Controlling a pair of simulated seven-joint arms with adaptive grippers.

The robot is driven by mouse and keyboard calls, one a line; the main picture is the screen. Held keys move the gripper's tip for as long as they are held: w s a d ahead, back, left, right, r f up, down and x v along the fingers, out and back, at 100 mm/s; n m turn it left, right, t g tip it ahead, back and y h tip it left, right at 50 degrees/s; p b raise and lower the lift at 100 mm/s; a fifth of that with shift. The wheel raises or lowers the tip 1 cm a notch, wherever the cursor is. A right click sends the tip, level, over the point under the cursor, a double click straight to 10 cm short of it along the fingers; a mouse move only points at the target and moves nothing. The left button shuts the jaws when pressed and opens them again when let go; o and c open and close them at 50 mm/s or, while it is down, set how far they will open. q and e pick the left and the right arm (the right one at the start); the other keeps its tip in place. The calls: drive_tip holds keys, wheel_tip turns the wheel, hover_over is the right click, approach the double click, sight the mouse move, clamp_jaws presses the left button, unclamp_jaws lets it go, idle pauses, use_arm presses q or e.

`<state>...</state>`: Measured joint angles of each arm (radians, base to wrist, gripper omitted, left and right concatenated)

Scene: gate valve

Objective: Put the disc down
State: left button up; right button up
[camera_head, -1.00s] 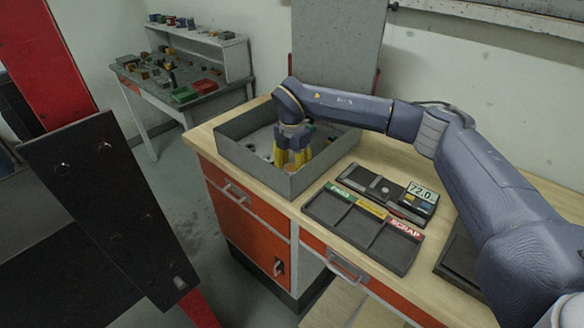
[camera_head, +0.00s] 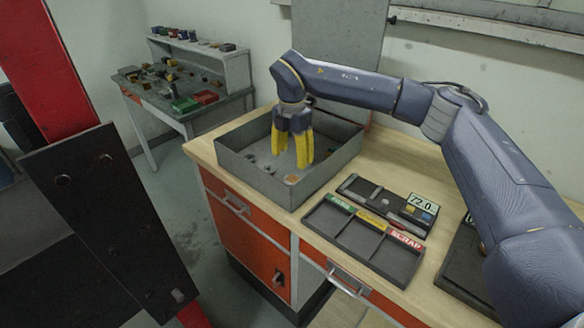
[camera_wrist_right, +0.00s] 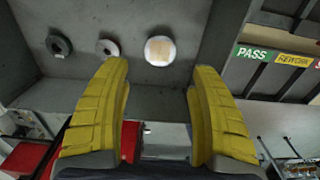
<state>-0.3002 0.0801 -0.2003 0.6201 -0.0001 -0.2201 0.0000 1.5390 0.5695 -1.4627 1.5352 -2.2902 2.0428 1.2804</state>
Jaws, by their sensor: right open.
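My right gripper (camera_head: 292,155) has yellow fingers spread apart and empty, above the grey open box (camera_head: 263,190) on the bench. It also shows open in the right wrist view (camera_wrist_right: 159,68). A pale disc with a tan centre (camera_wrist_right: 160,50) lies on the box floor, just beyond the gap between the fingertips. In the head view the pale disc (camera_head: 292,179) is near the box's front wall. My left gripper is out of view.
A dark sorting tray (camera_head: 362,238) with PASS, REWORK and SCRAP labels stands right of the box. Behind it is a gauge unit (camera_head: 390,205) reading 72.0. A grey panel (camera_head: 337,50) rises behind the box. A cluttered side table (camera_head: 190,105) stands at the back left.

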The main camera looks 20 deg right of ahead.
drive_tip(key=shift+r, duration=1.6)
drive_tip(key=shift+a, duration=0.1)
